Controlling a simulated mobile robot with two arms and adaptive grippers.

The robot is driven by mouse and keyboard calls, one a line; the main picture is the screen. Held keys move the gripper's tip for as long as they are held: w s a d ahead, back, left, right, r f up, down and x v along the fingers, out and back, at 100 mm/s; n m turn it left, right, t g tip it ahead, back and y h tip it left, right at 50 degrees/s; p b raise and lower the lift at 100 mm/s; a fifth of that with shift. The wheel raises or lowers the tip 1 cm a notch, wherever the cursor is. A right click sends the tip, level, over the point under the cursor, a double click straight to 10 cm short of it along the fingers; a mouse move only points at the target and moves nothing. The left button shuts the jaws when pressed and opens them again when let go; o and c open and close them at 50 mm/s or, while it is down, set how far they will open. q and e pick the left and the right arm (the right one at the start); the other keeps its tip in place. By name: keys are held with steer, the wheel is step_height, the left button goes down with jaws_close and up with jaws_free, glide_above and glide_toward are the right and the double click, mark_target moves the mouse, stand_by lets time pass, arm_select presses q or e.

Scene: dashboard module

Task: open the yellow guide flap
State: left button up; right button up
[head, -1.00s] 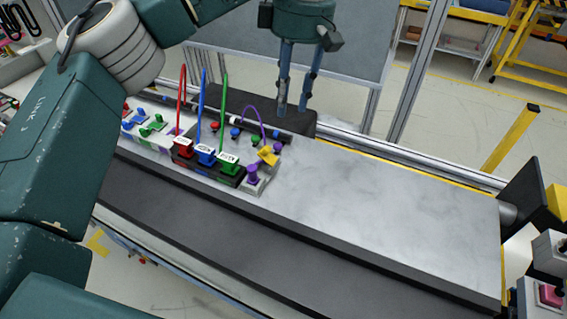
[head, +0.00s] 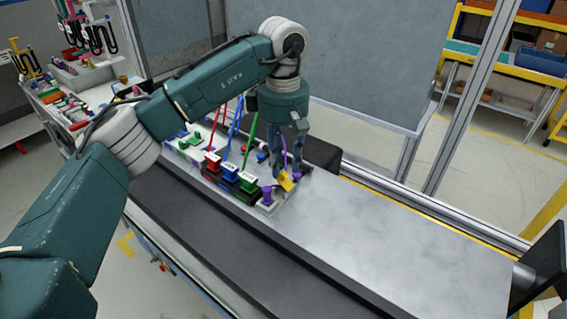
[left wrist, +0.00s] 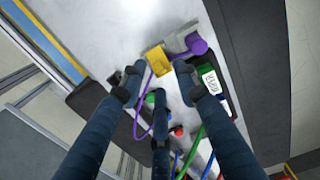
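The yellow guide flap (head: 286,182) is a small yellow piece at the right end of the module, beside a purple plug (head: 267,195). In the left wrist view the flap (left wrist: 157,60) lies just beyond and between my fingertips, with the purple plug (left wrist: 196,45) next to it. I cannot tell the flap's exact angle. My left gripper (head: 287,168) points down just above and behind the flap; in the left wrist view its fingers (left wrist: 158,80) are spread with nothing between them. I cannot tell whether a finger touches the flap. My right gripper is out of view.
Red, blue and green plugs (head: 248,184) with upright cables stand in a black holder left of the flap. A thin purple cable (left wrist: 137,118) loops close to my fingers. The grey table surface (head: 400,235) to the right is clear. A metal frame post (head: 470,90) stands behind.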

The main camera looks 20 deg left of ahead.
mark_target(287, 180)
arm_select(q)
steer(key=shift+f, duration=1.05)
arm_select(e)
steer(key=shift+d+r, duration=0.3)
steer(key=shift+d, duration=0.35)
arm_select(q)
steer(key=shift+c, duration=0.3)
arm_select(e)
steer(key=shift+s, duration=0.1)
arm_select(q)
jaws_close()
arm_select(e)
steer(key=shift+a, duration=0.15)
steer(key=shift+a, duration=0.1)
arm_select(q)
steer(key=shift+f, duration=0.1)
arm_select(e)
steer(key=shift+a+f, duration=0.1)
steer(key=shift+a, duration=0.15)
